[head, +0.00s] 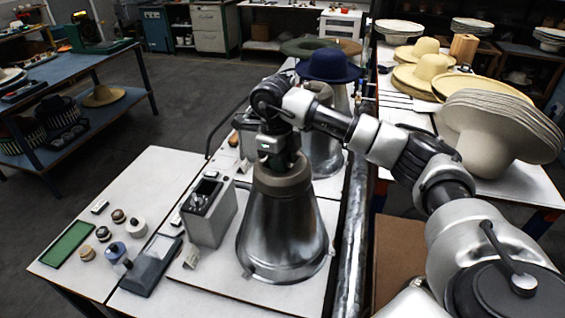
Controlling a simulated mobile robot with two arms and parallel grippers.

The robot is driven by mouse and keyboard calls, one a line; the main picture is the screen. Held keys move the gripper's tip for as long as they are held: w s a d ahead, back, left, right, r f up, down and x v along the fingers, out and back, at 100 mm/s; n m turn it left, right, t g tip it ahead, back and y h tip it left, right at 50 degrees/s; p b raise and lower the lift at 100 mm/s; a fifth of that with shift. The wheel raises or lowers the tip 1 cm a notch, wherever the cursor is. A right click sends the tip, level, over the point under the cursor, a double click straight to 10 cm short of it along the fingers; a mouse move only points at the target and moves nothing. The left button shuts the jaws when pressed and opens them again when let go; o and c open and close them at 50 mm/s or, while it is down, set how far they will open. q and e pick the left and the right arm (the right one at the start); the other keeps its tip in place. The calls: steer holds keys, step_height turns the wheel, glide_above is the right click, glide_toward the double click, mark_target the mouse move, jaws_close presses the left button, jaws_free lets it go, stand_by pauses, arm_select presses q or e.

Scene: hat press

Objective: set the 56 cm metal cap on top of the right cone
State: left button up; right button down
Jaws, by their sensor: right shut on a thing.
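A large silvery metal cone (284,232) stands upright at the front of the white press table. A dull grey-brown cap (282,180) is at its top. My right gripper (281,163) reaches in from the right, points down and is shut on the cap's upper part. The cap looks level and in line with the cone; I cannot tell whether its full weight rests there. My fingertips are partly hidden by the wrist. A second metal cone (322,150) stands just behind, partly hidden by my arm. My left gripper is out of view.
A grey control box (209,212) stands close left of the near cone. Small knobs and a green mat (67,244) lie farther left. A dark blue hat (328,66) sits behind. Stacked pale hats (500,125) fill the right table.

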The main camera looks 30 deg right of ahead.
steer(key=shift+r, duration=0.15)
steer(key=c, duration=1)
jaws_free()
steer(key=shift+o, duration=0.2)
steer(key=shift+f, duration=0.2)
steer(key=shift+r, duration=0.1)
steer(key=shift+w+a+r+p, duration=0.1)
steer(key=shift+w+r+p, duration=0.05)
steer(key=shift+r+p, duration=1.45)
steer(key=shift+w+a+r+p, duration=0.1)
steer(key=shift+r+p, duration=0.85)
steer(key=shift+r, duration=1.2)
steer(key=shift+f, duration=0.1)
